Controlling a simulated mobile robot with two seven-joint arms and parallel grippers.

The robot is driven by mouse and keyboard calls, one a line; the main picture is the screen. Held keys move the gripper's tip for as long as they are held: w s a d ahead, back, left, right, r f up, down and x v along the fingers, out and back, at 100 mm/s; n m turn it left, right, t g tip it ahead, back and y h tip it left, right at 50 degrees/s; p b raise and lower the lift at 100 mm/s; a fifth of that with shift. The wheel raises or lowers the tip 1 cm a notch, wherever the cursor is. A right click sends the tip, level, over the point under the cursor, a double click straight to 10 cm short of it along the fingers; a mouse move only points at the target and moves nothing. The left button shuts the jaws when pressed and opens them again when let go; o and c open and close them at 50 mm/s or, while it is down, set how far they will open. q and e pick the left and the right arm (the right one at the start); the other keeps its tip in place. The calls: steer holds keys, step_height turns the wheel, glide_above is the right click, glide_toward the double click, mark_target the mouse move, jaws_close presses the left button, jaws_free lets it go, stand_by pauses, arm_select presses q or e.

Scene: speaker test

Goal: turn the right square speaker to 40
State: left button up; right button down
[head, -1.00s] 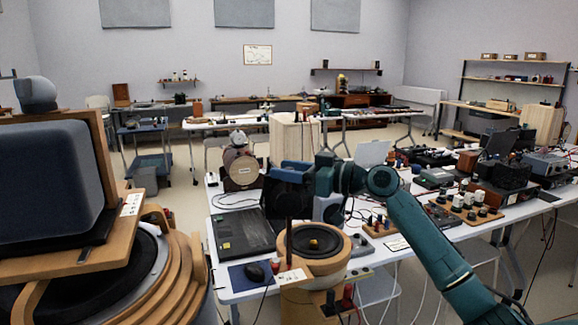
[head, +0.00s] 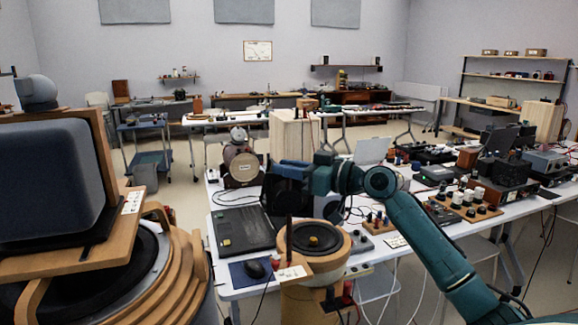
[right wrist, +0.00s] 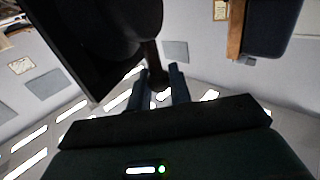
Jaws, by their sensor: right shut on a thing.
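My right gripper (head: 290,168) is shut at the top of a dark square speaker (head: 287,195). In the right wrist view its two fingers (right wrist: 158,84) close around a brownish post beside the speaker's big black body (right wrist: 90,40). Below the speaker in the head view is a round wooden base (head: 312,255) with a black centre and a small white scale label (head: 291,273); its numbers are too small to read. A larger square speaker (head: 45,190) with a blue-grey front stands on a stepped wooden base at the left. My left gripper is not in view.
A brown round-faced device (head: 243,168) stands behind. Black gear and knobbed boxes (head: 480,200) crowd the table's right side. Free floor lies behind.

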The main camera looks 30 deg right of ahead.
steer(key=shift+r+m+t+h+p, duration=0.25)
steer(key=shift+m+t+h+p, duration=0.15)
steer(key=shift+m+h+p, duration=0.5)
steer(key=shift+f+t+h+p, duration=0.2)
steer(key=shift+t+h+p, duration=0.1)
steer(key=shift+h+p, duration=0.5)
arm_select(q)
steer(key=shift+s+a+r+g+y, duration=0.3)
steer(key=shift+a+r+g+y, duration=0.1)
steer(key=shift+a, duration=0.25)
arm_select(e)
steer(key=shift+m+h, duration=0.5)
steer(key=shift+m, duration=0.1)
steer(key=shift+f, duration=0.1)
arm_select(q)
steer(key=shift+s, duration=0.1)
arm_select(e)
steer(key=c, duration=1.3)
jaws_free()
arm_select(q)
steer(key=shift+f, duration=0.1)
arm_select(e)
steer(key=shift+s, duration=0.1)
